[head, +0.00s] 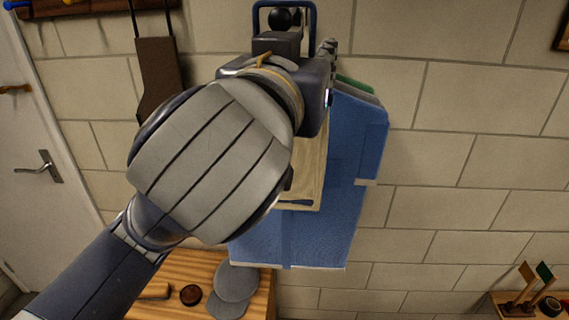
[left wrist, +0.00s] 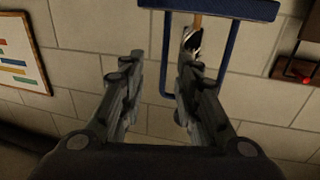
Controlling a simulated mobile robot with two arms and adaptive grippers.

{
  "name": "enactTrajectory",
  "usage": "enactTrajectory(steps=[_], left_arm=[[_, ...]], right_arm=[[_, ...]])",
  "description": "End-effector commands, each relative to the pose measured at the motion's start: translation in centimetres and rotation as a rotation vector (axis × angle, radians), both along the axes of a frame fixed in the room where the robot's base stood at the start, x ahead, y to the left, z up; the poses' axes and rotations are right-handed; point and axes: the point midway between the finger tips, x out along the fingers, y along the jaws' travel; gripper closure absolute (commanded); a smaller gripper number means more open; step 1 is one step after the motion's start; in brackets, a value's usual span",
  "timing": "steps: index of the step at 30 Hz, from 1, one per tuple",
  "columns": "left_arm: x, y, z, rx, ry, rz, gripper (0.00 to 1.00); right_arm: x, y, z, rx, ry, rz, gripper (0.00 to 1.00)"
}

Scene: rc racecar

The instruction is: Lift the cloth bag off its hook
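A blue cloth bag (head: 350,140) hangs flat against the block wall in the head view, with a pale panel (head: 312,165) on its front and green and grey edges at its top right. Its blue handle loop (head: 314,18) stands up around a dark round knob (head: 281,17), seemingly the hook's end. My left gripper (head: 318,62) is in front of the loop, and its hand hides much of the bag. In the left wrist view my left gripper (left wrist: 158,72) has its fingers apart. The loop (left wrist: 168,50) shows between and beyond them; contact is unclear. My right gripper is out of view.
A wooden bench (head: 185,268) with grey discs (head: 234,282) lies below the bag. A brown strap-like item (head: 158,75) hangs at left, beside a white door (head: 35,160). A small shelf (head: 500,308) stands at lower right. The wall right of the bag is clear.

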Motion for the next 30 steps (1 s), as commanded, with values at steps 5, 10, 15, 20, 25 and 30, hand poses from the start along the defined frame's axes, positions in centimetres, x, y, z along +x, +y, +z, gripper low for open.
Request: enactTrajectory(steps=[5, 10, 15, 20, 25, 30], left_arm=[[2.0, -0.2, 0.2, 0.003, 0.005, 0.005, 0.70], [3.1, -0.3, 0.3, 0.004, 0.005, 0.007, 0.70], [5.3, -0.3, 0.3, 0.005, 0.007, 0.008, 0.70], [7.1, -0.7, 0.1, 0.004, 0.006, 0.007, 0.70], [7.5, -0.9, -0.2, 0.002, 0.005, 0.004, 0.70], [7.4, -0.9, -0.2, 0.002, 0.005, 0.004, 0.79]], right_arm=[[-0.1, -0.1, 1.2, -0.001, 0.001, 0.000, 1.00], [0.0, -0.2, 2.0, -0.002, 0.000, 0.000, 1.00], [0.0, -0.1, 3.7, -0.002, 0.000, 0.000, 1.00], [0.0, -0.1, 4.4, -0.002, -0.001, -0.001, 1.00], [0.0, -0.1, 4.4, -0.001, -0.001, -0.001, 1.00], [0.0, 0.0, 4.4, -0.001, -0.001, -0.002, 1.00]])
